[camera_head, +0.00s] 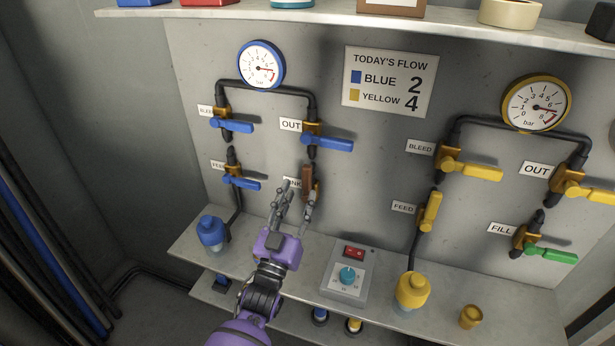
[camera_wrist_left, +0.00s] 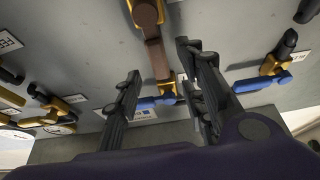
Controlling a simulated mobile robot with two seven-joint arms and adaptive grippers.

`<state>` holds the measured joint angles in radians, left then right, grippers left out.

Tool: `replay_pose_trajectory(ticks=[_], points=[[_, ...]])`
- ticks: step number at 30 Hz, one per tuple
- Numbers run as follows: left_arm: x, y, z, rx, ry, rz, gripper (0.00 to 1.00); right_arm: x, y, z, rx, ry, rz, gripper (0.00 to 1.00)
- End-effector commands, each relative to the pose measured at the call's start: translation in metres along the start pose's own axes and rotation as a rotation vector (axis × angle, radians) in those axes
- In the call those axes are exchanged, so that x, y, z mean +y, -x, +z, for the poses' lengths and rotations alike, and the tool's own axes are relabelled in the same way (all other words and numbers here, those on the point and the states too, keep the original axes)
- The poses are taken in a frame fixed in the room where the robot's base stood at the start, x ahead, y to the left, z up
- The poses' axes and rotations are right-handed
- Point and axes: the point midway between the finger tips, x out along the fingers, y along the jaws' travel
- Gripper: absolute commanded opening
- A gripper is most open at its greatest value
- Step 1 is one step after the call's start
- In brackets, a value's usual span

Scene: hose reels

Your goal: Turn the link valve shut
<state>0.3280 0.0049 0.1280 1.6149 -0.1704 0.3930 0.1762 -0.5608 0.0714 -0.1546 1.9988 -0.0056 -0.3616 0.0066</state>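The link valve (camera_head: 307,178) is on the grey wall panel, below the blue OUT valve. Its brown lever points upright along the pipe, and its label is partly hidden behind my finger. My left gripper (camera_head: 296,196), purple with grey fingers, is open just in front of and below the lever. In the left wrist view the brown lever (camera_wrist_left: 158,58) lies between the directions of the two spread fingers (camera_wrist_left: 160,68), and I see no clear contact. My right gripper is not in view.
The blue OUT valve (camera_head: 328,142) sits just above, and the blue FEED valve (camera_head: 242,182) is to the left. A control box (camera_head: 347,275) with a dial stands on the shelf below right. A blue bottle (camera_head: 211,232) and a yellow bottle (camera_head: 412,290) stand on the same shelf.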

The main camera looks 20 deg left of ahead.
Motion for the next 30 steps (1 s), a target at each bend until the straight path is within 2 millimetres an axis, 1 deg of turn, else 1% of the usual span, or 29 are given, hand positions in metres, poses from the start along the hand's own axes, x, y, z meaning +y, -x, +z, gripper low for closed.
replay_pose_trajectory(ticks=[1, 3, 6, 10, 15, 23, 26, 30], points=[[0.000, -0.010, -0.004, 0.005, 0.000, 0.001, 0.38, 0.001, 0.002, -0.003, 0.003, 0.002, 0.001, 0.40], [0.001, -0.023, -0.005, 0.006, 0.000, 0.001, 0.38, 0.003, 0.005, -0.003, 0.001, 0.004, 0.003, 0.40], [0.001, -0.039, -0.005, 0.004, -0.001, 0.001, 0.38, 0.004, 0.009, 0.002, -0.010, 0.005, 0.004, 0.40], [0.000, -0.056, -0.004, 0.002, -0.001, 0.001, 0.38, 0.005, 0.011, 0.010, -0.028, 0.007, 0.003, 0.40], [0.000, -0.067, -0.002, 0.000, -0.001, 0.001, 0.38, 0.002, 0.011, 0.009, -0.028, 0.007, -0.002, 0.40], [0.000, -0.068, -0.001, -0.002, -0.001, 0.000, 0.38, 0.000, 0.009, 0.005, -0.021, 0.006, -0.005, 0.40], [0.000, -0.068, -0.001, -0.002, -0.001, 0.000, 0.26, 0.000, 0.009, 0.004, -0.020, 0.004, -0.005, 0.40], [0.000, -0.068, -0.001, -0.002, -0.001, 0.000, 0.07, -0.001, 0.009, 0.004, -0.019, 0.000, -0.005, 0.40]])
